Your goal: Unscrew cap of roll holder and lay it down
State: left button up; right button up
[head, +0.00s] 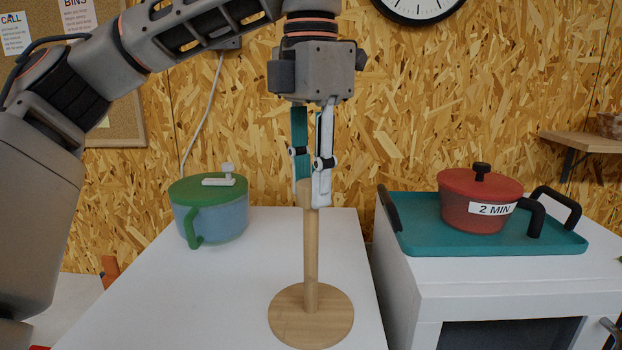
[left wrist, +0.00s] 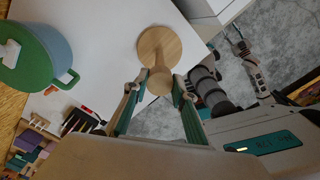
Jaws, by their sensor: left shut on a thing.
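The wooden roll holder stands upright on the white bench top, with a round base (head: 311,316) and a thin post (head: 311,245). Its cap (head: 304,187) is at the top of the post, mostly hidden by the fingers. My left gripper (head: 308,190) points down and is shut on the cap. In the left wrist view the holder's base (left wrist: 170,45) lies beyond the fingertips, and the post runs up between them. I cannot tell whether the cap is loose on the post. An arm-like part, probably my right gripper (left wrist: 240,45), shows small over the floor.
A blue pot with a green lid (head: 207,213) stands left of the holder. To the right, a red pot (head: 478,205) marked "2 MIN" stands on a teal tray (head: 418,240) with dark handles, on a white unit. Bare bench (head: 240,300) lies left of the base.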

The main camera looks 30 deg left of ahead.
pick_arm(q)
jog(key=shift+n, duration=0.4)
jog(key=shift+n, duration=1.4)
jog(key=shift+n, duration=1.5)
jog(key=n, duration=0.2)
jog(key=shift+n, duration=0.4)
